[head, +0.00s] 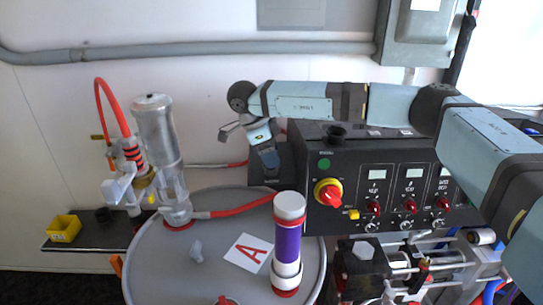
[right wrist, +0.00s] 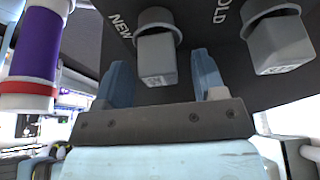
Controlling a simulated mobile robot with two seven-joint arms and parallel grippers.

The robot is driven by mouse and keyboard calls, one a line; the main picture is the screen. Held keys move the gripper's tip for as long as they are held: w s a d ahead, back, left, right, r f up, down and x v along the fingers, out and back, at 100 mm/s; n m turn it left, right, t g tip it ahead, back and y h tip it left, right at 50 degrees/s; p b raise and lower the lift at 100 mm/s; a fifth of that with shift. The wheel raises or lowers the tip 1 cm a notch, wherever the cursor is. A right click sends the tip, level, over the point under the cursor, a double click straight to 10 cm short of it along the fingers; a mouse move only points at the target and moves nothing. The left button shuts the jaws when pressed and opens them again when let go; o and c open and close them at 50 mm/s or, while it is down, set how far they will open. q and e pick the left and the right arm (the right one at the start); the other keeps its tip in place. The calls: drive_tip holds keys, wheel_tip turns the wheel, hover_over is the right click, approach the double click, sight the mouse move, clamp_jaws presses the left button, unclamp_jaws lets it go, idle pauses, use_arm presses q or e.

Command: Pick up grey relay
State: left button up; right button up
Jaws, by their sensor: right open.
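In the right wrist view a grey relay (right wrist: 156,58) sits in a round socket beside the word NEW on a dark panel. A second grey relay (right wrist: 280,42) sits in a similar socket by letters that read as OLD, partly cut off. My right gripper (right wrist: 160,70) is open, with one blue finger on each side of the NEW relay; I cannot tell whether they touch it. In the head view my right gripper (head: 265,152) is at the left end of the black control box, and I cannot make out the relays there. My left gripper is not in view.
The black control box (head: 350,160) carries a red-yellow switch (head: 328,191) and several knobs. A purple-and-white cylinder (head: 287,243) stands upright on the grey drum lid (head: 215,268).

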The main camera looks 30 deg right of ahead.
drive_tip(key=shift+d+f, duration=0.1)
drive_tip(key=shift+f, duration=0.3)
drive_tip(key=shift+c, duration=0.5)
drive_tip(key=c, duration=0.9)
drive_tip(key=shift+r, duration=0.2)
